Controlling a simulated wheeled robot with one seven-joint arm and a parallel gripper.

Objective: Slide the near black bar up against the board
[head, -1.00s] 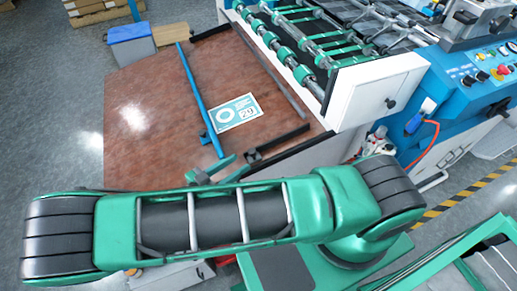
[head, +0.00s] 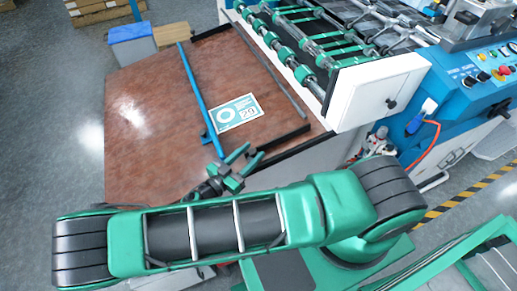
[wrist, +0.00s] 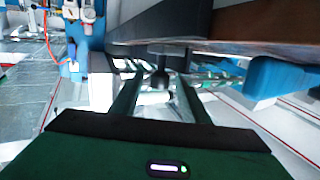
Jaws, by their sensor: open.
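The near black bar (head: 290,135) lies along the near right edge of the brown table in the head view. Its left end is by my gripper. The board, a white and teal printed sheet (head: 237,114), lies flat on the table just beyond the bar, with a gap between them. My gripper (head: 247,153) has its fingers apart at the table's near edge, by the bar's left end. In the wrist view my gripper (wrist: 158,95) is open, with a dark round knob showing between the fingers. I cannot tell whether a finger touches the bar.
A long blue bar (head: 200,100) lies along the board's left side. A far black bar (head: 210,32) lies at the table's back edge. The machine's white side panel (head: 372,90) and green rollers stand on the right. The table's left part is clear.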

